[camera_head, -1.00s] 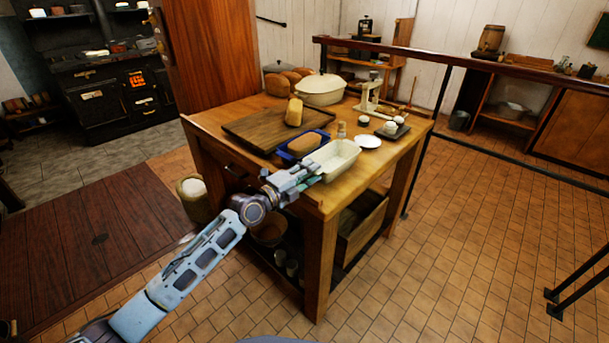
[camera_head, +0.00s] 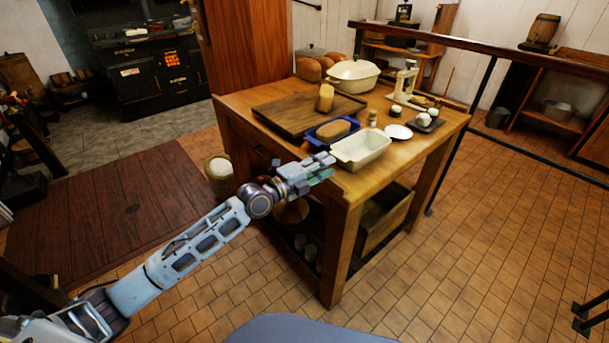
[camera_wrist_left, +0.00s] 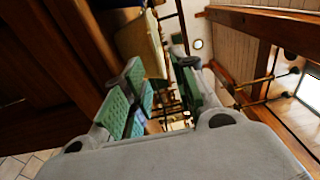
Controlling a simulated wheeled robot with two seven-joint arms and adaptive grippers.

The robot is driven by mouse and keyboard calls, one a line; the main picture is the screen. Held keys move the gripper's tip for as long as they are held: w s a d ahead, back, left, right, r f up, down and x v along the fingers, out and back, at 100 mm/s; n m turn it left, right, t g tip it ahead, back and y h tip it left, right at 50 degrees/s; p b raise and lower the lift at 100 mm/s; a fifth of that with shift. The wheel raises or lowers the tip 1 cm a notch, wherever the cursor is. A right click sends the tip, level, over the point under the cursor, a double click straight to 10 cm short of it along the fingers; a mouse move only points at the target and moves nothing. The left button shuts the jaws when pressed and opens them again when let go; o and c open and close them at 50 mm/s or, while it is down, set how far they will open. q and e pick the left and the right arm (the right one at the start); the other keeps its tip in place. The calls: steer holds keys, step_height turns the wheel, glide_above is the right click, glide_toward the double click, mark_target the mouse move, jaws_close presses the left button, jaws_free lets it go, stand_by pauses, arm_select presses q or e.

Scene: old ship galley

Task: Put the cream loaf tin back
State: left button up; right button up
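The cream loaf tin (camera_head: 372,158) is a rectangular, empty-looking tin. It stands upright at the front edge of the wooden worktable (camera_head: 420,152). My left gripper (camera_head: 328,168) is just beside the tin's near left end, at the table edge, with its green-padded fingers pointing toward the tin. In the left wrist view the two finger pads (camera_wrist_left: 160,92) stand apart with nothing clearly between them. A pale shape shows beyond the fingers there, but I cannot tell if it is the tin. My right gripper is out of view.
Beside the tin are a blue loaf tin (camera_head: 313,139) holding a brown loaf, a small jar (camera_head: 373,118) and a white plate (camera_head: 398,132). A dark board (camera_head: 290,116) and a cream casserole (camera_head: 353,75) lie farther back. A rail (camera_head: 480,130) runs behind the table.

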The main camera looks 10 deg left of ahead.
arm_select(q)
steer(key=v, duration=0.6)
steer(key=shift+s+a, duration=0.15)
steer(key=shift+s, duration=0.1)
stand_by(0.3)
stand_by(0.6)
steer(key=s+a+f+n+g+y, duration=0.15)
steer(key=f+n, duration=0.25)
steer(key=f, duration=0.7)
steer(key=s+a+f+n+g+y, duration=0.1)
steer(key=a+f+n+y, duration=0.3)
steer(key=f, duration=0.6)
steer(key=s+f+n+g+y, duration=0.2)
steer(key=f+n, duration=0.3)
steer(key=f, duration=0.6)
steer(key=s+a+f+n+g+y, duration=0.1)
steer(key=s+f+n+g, duration=0.2)
steer(key=s+f, duration=0.9)
steer(key=s+f+n+g+y, duration=0.2)
steer(key=s+f+n+g, duration=0.2)
steer(key=s+f, duration=0.9)
steer(key=s+n, duration=0.1)
steer(key=n, duration=0.2)
steer(key=shift+s+a+f+n, duration=0.3)
steer(key=shift+s+a+f, duration=0.05)
steer(key=shift+s+a, duration=0.05)
